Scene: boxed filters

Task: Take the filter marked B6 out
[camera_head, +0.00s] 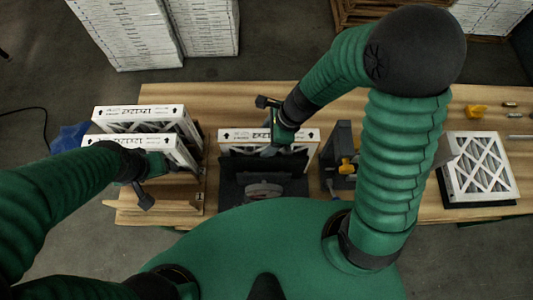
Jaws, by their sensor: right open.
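Two white-framed filters stand upright in a wooden holder at the left: a rear one (140,112) and a front one (125,141). A third white filter (236,134) stands in a dark holder at the middle of the table. A fourth filter (482,172) lies at the right with its lattice face up. No B6 mark is readable on any of them. My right gripper (268,126) is open over the top edge of the middle filter; contact cannot be told. My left gripper (146,188) is beside the front left filter; its jaws are not clear.
The wooden table (230,98) has a clear strip along its back. A dark stand with a yellow part (346,166) is right of the middle holder. A yellow object (476,111) and small metal parts lie at the right. White box stacks (130,30) stand behind.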

